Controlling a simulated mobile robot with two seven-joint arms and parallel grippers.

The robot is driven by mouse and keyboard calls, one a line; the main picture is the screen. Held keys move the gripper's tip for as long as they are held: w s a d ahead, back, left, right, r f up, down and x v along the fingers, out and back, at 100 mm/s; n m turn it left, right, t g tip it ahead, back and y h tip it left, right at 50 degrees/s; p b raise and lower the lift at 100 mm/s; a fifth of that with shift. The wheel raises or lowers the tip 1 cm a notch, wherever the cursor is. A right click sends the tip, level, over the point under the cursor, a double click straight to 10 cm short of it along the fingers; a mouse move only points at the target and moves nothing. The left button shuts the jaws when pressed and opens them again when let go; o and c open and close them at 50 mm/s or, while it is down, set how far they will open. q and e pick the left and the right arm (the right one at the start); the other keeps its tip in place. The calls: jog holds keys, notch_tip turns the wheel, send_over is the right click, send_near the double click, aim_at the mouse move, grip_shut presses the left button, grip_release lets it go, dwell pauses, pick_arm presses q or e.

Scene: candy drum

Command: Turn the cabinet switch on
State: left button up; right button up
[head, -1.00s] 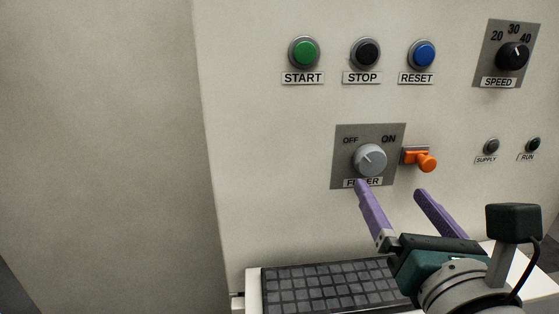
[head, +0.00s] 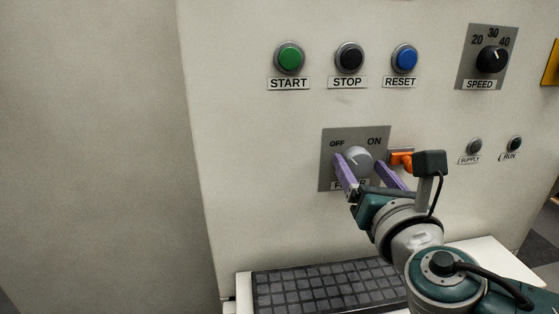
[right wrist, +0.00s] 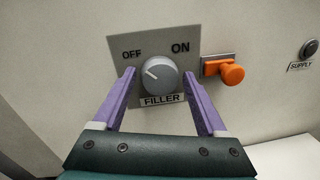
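The cabinet switch is a grey round knob (head: 357,160) marked FILLER on a grey plate (head: 330,145) with OFF and ON labels. In the right wrist view the knob (right wrist: 155,76) has its pointer line toward OFF at the upper left. My right gripper (head: 362,168) is open, with its purple fingers on either side of the knob. In the right wrist view the fingers (right wrist: 158,82) show a gap to the knob's sides; I cannot tell how deep they reach. My left gripper is not in view.
An orange latch (right wrist: 230,72) sticks out just right of the plate, close to my right finger. START (head: 289,58), STOP (head: 350,57) and RESET (head: 405,59) buttons sit above. A dark grid mat (head: 325,285) lies on a white ledge below.

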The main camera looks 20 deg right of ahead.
jog(key=c, duration=1)
jog(key=shift+c, duration=0.2)
jog(key=shift+m, duration=0.6)
jog(key=m+b, duration=0.1)
jog(key=m, duration=0.2)
jog(key=shift+d+f, duration=0.1)
jog(key=m+b, duration=0.1)
jog(key=m, duration=0.3)
jog(key=shift+s+d+g+b, duration=0.1)
jog(key=shift+g+b, duration=0.2)
jog(key=shift+b, duration=0.1)
jog(key=m+y, duration=0.1)
jog(key=m, duration=0.3)
jog(key=shift+b, duration=0.4)
jog(key=shift+d+m+y, duration=0.1)
jog(key=shift+m+y, duration=0.2)
jog(key=shift+m, duration=2)
